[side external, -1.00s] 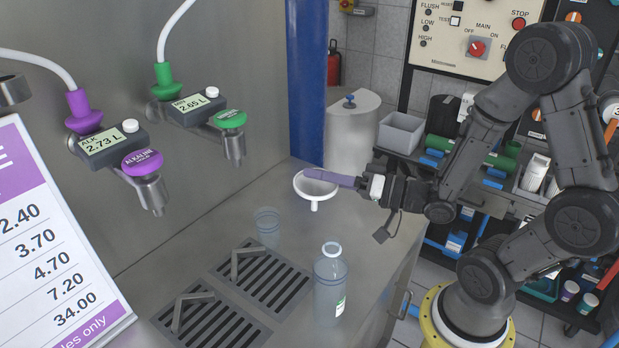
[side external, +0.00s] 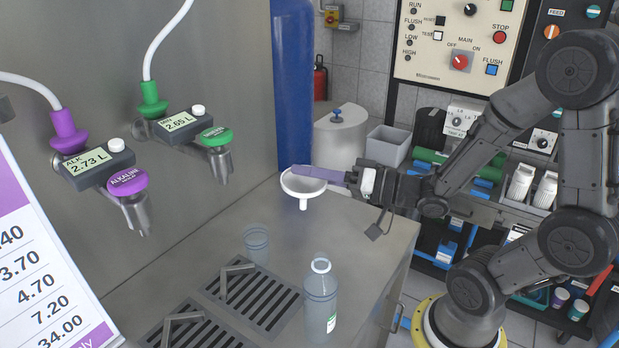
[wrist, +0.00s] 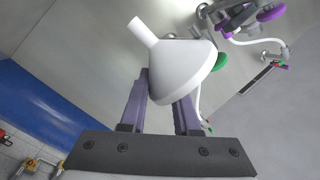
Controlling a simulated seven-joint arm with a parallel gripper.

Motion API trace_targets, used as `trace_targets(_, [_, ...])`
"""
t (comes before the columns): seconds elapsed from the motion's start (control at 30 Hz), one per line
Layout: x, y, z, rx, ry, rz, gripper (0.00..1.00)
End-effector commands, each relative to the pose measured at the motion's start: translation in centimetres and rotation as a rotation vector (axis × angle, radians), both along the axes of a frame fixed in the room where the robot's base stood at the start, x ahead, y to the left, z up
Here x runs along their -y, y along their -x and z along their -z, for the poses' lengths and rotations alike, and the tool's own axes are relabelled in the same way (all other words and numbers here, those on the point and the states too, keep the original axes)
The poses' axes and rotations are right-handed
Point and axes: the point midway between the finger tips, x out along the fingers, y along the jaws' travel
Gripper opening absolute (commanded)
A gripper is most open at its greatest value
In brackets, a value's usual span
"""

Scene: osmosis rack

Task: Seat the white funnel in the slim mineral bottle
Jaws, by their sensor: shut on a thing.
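My gripper (side external: 322,174) is shut on the white funnel (side external: 303,184) by its rim and holds it above the counter. The funnel's mouth faces up and its spout points down in the side view. In the wrist view the funnel (wrist: 180,65) sits between the purple fingers (wrist: 160,105). The slim mineral bottle (side external: 321,297) is clear with a white neck ring and a green-marked label. It stands upright and open on the counter, in front of the funnel and lower, close to the drain grate. The funnel is apart from the bottle.
A clear cup (side external: 256,243) stands behind the drain grates (side external: 255,300). The purple alkaline tap (side external: 128,182) and the green mineral tap (side external: 216,137) jut from the steel wall at left. A price sign (side external: 35,285) stands front left. The counter (side external: 355,235) right of the funnel is clear.

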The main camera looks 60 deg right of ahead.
Motion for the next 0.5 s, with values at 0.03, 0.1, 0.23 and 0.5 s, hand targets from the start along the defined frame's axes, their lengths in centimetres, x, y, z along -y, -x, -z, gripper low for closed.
trace_targets(0.03, [0.0, 0.0, -0.1, 0.0, 0.0, 0.0, 0.0])
trace_targets(0.1, [0.0, 0.0, -0.1, 0.0, 0.0, 0.0, 0.0])
trace_targets(0.23, [0.0, 0.0, 0.0, 0.0, 0.0, 0.0, 0.0])
trace_targets(0.5, [-1.9, 0.5, -0.5, -0.018, -0.014, -0.093, 0.0])
